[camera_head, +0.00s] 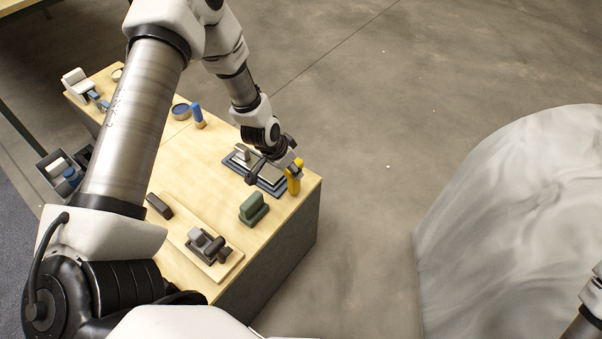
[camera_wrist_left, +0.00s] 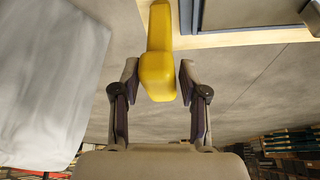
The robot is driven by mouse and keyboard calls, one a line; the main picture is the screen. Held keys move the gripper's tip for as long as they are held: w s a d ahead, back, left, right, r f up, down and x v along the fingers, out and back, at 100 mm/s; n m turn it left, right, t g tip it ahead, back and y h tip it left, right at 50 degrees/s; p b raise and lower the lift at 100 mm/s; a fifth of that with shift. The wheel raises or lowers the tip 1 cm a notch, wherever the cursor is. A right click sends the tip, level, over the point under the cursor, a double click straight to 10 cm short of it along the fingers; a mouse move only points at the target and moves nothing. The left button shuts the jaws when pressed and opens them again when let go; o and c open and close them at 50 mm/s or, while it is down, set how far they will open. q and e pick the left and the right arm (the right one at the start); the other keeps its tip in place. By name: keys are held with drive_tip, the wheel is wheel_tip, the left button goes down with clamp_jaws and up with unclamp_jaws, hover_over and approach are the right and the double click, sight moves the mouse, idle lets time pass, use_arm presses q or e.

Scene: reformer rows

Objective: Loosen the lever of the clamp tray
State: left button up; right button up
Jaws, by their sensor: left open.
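The clamp tray (camera_head: 232,163), dark blue-grey with a light plate, lies near the far right corner of the wooden table. Its yellow lever (camera_head: 294,182) stands at the tray's right end, near the table edge. My left gripper (camera_head: 289,163) is at the lever, and its wrist covers part of the tray. A corner of the tray (camera_wrist_left: 232,14) shows at the top of that view.
The wooden table (camera_head: 172,240) also holds a green block (camera_head: 253,208), a grey fixture on a board (camera_head: 208,247), a dark block (camera_head: 159,206) and a blue-topped peg (camera_head: 198,115). A pale draped shape (camera_head: 520,220) stands right, beyond clear floor.

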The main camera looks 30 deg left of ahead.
sight(294, 179)
use_arm(q)
drive_tip(key=b+x, duration=0.1)
drive_tip(key=x, duration=0.4)
drive_tip(key=shift+f+b, duration=0.1)
drive_tip(key=shift+b, duration=0.3)
use_arm(e)
wheel_tip(294, 179, down, 3)
drive_tip(key=shift+r, duration=0.1)
use_arm(q)
clamp_jaws()
